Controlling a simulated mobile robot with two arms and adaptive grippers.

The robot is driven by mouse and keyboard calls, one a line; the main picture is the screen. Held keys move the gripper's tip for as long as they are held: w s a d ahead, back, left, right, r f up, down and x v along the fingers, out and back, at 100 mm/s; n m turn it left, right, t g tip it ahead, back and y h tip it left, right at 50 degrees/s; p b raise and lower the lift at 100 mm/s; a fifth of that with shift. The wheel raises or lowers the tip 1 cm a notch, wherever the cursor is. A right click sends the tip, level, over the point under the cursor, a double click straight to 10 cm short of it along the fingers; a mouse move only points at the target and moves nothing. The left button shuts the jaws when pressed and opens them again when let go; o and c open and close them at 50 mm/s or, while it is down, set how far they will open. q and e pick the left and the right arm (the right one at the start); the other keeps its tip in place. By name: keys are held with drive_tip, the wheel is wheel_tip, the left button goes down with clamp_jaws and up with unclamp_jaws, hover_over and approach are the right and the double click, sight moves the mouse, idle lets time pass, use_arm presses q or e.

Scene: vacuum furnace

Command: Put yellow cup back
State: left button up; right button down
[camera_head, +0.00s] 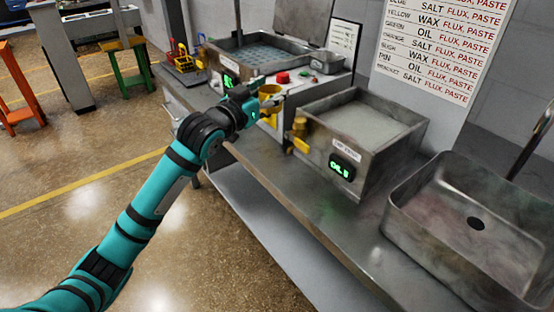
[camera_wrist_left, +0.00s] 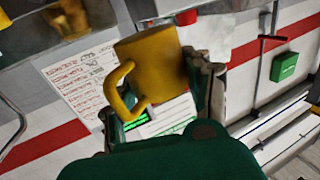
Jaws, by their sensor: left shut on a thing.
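The yellow cup (camera_wrist_left: 155,62) is held between the fingers of my left gripper (camera_wrist_left: 165,95), which is shut on it. Its handle points to the left in the left wrist view. In the head view the gripper (camera_head: 262,96) holds the yellow cup (camera_head: 270,91) in the air by the machine with the red button, above the bench. The gripper partly hides the cup there. My right gripper is not in view.
A metal tank (camera_head: 325,165) with a green display and a yellow valve stands on the bench. A sink (camera_head: 430,215) is at the right. Another tank (camera_head: 232,62) is behind the gripper, with a small rack (camera_head: 183,60) at its left. A sign (camera_head: 440,45) hangs on the wall.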

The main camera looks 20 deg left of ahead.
use_arm(q)
drive_tip(key=shift+w+a+r, duration=0.3)
drive_tip(key=shift+w+r, duration=0.1)
drive_tip(key=shift+r, duration=0.15)
drive_tip(key=shift+w+a+f, duration=0.1)
drive_tip(key=shift+w+f, duration=0.05)
wheel_tip(320, 180, down, 13)
drive_tip(key=shift+f, duration=0.1)
drive_tip(key=shift+f+b, duration=0.3)
drive_tip(key=shift+f, duration=1.65)
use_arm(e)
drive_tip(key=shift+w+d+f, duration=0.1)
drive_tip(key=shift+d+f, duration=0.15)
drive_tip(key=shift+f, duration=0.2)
use_arm(q)
drive_tip(key=shift+f, duration=0.1)
drive_tip(key=o, duration=1.2)
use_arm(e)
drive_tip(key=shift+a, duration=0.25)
